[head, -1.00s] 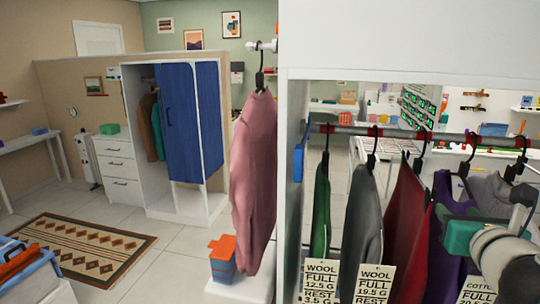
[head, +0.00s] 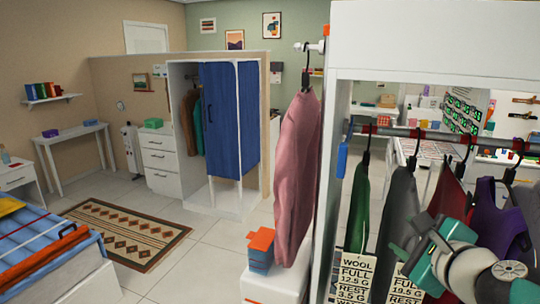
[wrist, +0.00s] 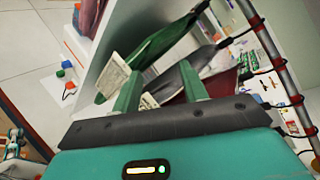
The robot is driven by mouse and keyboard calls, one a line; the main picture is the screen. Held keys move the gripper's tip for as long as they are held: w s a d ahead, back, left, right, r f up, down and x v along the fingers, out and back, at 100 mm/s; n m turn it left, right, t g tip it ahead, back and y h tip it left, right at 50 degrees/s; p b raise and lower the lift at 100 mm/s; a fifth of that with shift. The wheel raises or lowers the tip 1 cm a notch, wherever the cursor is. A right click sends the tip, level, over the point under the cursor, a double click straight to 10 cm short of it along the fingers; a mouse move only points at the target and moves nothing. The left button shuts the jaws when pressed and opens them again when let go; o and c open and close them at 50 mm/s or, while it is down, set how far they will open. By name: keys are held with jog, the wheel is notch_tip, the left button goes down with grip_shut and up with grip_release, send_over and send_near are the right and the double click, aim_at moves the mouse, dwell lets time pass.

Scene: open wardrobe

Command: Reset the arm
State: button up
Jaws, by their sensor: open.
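My arm (head: 465,265) is raised at the lower right of the head view, in front of the hanging clothes. My gripper (head: 398,252) points left there. In the wrist view my gripper (wrist: 160,88) shows two green fingers standing apart with no object held between them. Beyond the fingers hang a green garment (wrist: 150,52) and a grey garment (wrist: 190,72) with paper tags. Whether the fingers touch any garment or tag is hard to tell.
Several garments hang from a rail (head: 400,132) in the white wardrobe (head: 430,40). A pink garment (head: 297,165) hangs outside its left side, above a blue and orange box (head: 261,250). Open floor and a patterned rug (head: 125,232) lie to the left.

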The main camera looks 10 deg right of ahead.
jog(key=s+a+f+n+g, duration=0.4)
jog(key=a+f+n, duration=0.2)
jog(key=n, duration=0.7)
jog(key=s+a+f+n+g, duration=0.3)
jog(key=a+f+n, duration=0.4)
jog(key=n, duration=0.5)
jog(key=shift+s+a+f+n+g+y, duration=0.3)
jog(key=shift+s+a+n+g+y, duration=0.1)
jog(key=shift+a+g, duration=0.5)
jog(key=shift+a, duration=0.1)
jog(key=shift+c, duration=0.7)
jog(key=shift+d, duration=0.25)
